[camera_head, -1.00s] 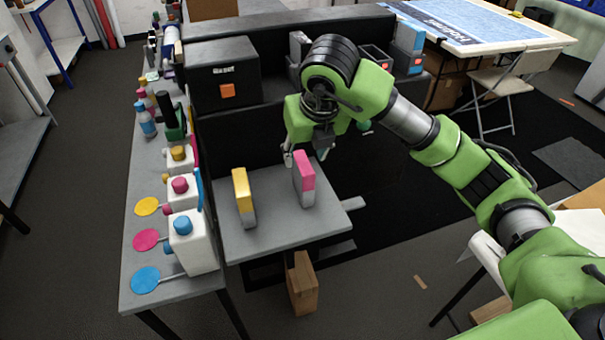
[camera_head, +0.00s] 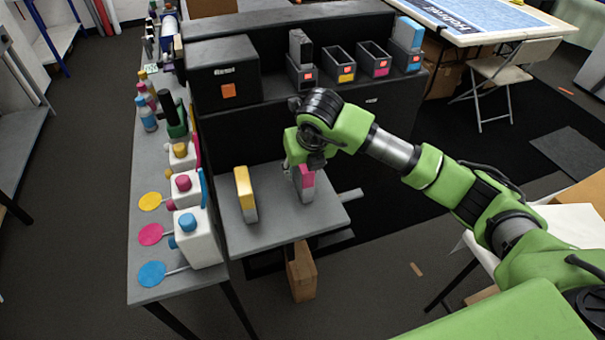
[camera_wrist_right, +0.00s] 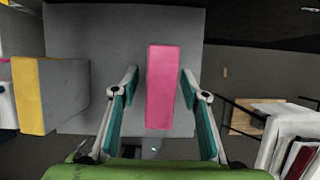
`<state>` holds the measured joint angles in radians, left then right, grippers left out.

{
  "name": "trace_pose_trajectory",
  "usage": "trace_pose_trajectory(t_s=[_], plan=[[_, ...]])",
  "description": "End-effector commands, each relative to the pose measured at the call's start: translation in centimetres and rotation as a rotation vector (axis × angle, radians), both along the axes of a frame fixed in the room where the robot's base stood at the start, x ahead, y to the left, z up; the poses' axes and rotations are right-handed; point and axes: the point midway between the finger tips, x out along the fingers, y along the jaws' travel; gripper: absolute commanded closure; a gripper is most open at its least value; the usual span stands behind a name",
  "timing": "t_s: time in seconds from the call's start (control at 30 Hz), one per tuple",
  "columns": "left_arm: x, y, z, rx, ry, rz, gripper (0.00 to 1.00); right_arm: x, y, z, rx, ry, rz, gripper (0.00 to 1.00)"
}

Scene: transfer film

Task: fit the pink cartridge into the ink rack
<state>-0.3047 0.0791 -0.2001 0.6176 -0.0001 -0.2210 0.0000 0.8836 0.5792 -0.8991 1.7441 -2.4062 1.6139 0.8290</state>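The pink cartridge (camera_head: 306,184) stands upright on a grey shelf (camera_head: 262,238), with a pink upper part and grey lower part. My right gripper (camera_wrist_right: 159,80) is open, and its two fingers flank the pink cartridge (camera_wrist_right: 161,100) in the wrist view. A narrow gap shows on each side; contact is not visible. In the head view my wrist covers the fingers and the cartridge's top. The ink rack (camera_head: 338,74) is a row of dark slots on the black machine. The pink-marked slot (camera_head: 373,66) and yellow-marked slot are empty; grey and blue cartridges fill the end slots. My left gripper is out of view.
A yellow cartridge (camera_head: 245,194) stands left of the pink one on the shelf. White ink jugs (camera_head: 197,240) and bottles line the table at the left. A black box (camera_head: 222,72) sits left of the rack. My right arm reaches in from the right.

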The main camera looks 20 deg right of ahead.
Motion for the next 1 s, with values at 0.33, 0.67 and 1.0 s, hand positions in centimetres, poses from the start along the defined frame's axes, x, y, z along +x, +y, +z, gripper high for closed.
trace_pose_trajectory(t_s=[0.33, 0.67, 1.0], plan=[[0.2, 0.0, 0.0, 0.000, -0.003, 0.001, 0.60, 0.1, 0.0, 0.1, 0.001, -0.002, -0.001, 1.00], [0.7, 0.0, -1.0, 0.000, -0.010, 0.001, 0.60, 0.2, 0.0, 1.0, 0.001, -0.006, -0.001, 1.00], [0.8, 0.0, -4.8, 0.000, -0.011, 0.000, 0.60, -3.9, 0.4, 7.8, 0.001, -0.012, 0.005, 1.00]])
